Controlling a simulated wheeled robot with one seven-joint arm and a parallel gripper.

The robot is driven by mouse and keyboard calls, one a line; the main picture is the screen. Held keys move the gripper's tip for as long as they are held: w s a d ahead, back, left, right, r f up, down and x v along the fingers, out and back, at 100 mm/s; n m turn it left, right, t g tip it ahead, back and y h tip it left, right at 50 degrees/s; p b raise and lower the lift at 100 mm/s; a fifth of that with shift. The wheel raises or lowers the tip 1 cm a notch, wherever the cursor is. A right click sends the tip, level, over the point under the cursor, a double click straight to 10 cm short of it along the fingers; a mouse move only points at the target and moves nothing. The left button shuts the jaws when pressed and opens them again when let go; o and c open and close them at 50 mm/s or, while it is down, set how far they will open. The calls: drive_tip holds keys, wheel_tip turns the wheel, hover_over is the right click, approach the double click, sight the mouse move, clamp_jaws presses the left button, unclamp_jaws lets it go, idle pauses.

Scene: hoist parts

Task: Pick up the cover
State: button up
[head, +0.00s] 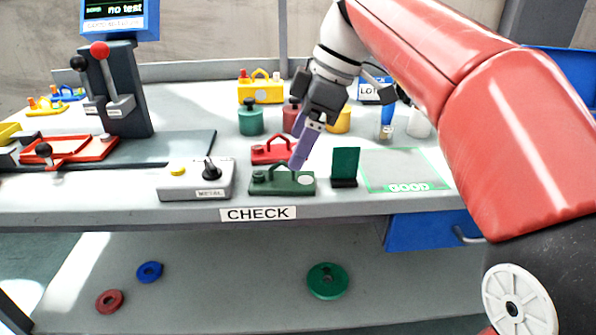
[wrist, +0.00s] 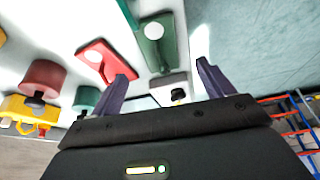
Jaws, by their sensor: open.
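A dark green plate with an arched handle and a pale round spot (head: 283,184), which looks like a cover, lies near the front edge of the bench. It shows at the top of the wrist view (wrist: 157,42). A similar red handled plate (head: 271,151) lies just behind it, also in the wrist view (wrist: 102,58). The pictures do not tell which plate is meant. My gripper (head: 299,163) is open and empty, with its purple fingers pointing down at the green plate's handle in the head view. Both fingers show in the wrist view (wrist: 165,84). Contact cannot be told.
A grey METAL switch box (head: 196,180) stands left of the green plate, and an upright green card (head: 345,164) stands right. Green (head: 250,118) and red round parts stand behind. The GOOD area (head: 405,168) is clear. A lever stand (head: 117,95) is at left.

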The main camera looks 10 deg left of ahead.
sight(283, 164)
drive_tip(key=b+x, duration=0.1)
drive_tip(key=x, duration=0.5)
drive_tip(key=shift+a+f, duration=0.25)
drive_tip(key=shift+a, duration=0.05)
drive_tip(key=c, duration=1.2)
drive_tip(key=shift+c, duration=0.2)
drive_tip(key=shift+r, duration=0.15)
